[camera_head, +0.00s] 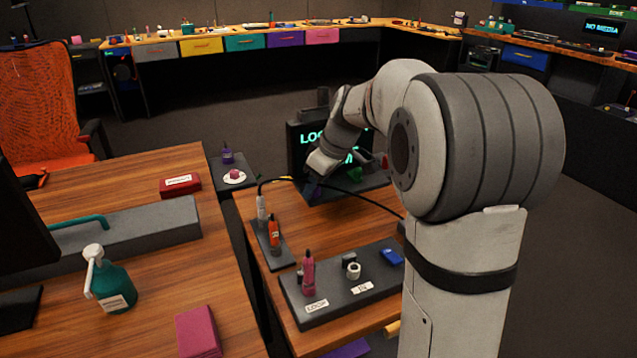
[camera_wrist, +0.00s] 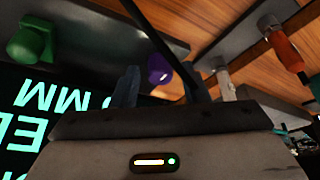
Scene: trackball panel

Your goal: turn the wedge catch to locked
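I cannot tell for sure which part is the wedge catch. A purple rounded piece (camera_wrist: 158,68) sits on a dark panel in the wrist view, beyond and between my fingers; purple also shows just below my gripper in the head view (camera_head: 314,191). A green knob (camera_head: 355,174) stands to its right, and shows at upper left in the wrist view (camera_wrist: 30,43). My gripper (camera_wrist: 159,74) is open, fingers apart, with nothing seen between the tips. In the head view its fingers are largely hidden by the wrist. Contact with the purple piece cannot be judged.
A dark screen (camera_head: 306,139) with cyan letters stands behind the panel. A black cable (camera_head: 370,201) arches near my gripper. An orange-handled piece (camera_head: 274,232) and a grey panel (camera_head: 325,310) with a pink piece (camera_head: 308,270) are nearer. Bare wood (camera_head: 345,226) lies between.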

